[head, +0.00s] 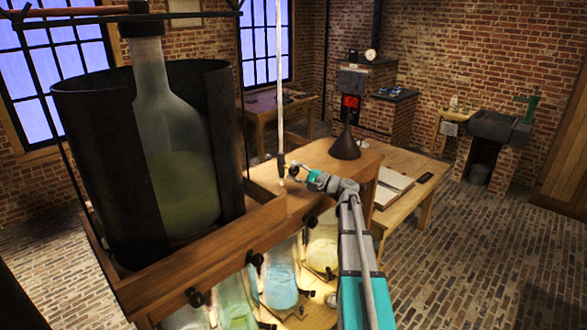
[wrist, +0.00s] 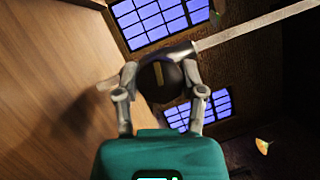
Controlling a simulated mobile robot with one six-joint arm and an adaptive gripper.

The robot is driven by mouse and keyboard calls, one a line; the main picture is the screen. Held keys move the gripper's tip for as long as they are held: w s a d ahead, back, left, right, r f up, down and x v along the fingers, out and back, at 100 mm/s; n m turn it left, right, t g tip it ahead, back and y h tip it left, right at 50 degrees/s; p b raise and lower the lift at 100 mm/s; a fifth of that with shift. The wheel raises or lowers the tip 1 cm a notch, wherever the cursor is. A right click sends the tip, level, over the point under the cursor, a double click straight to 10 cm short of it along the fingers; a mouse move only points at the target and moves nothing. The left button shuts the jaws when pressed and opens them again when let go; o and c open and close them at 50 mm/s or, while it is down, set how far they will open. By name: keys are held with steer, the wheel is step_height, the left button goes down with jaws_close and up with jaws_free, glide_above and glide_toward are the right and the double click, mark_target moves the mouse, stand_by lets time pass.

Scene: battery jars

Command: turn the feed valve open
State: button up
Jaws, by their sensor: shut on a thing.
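The feed valve shows in the wrist view as a dark round knob (wrist: 160,84) with a pale brass-coloured bar on its face. The two fingers of my gripper (wrist: 158,75) are shut around the knob, one on each side. In the head view my gripper (head: 298,172) is at the small dark valve (head: 281,164) at the foot of a pale upright tube (head: 279,75). The fingers partly hide the valve there. The tube also runs off to the upper right in the wrist view (wrist: 255,28).
A large glass bottle (head: 172,150) stands in a dark open cylinder (head: 105,165) at left. Jars of coloured liquid, one bluish (head: 280,275), sit below the wooden top. A dark funnel (head: 345,145) and an open book (head: 393,187) are beyond my gripper. The brick floor at right is clear.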

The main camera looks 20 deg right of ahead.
steer(key=shift+d+r+n+g+p, duration=0.1)
steer(key=shift+n+g+p, duration=0.35)
steer(key=shift+n, duration=0.75)
steer(key=o, duration=1.1)
steer(key=shift+o, duration=0.2)
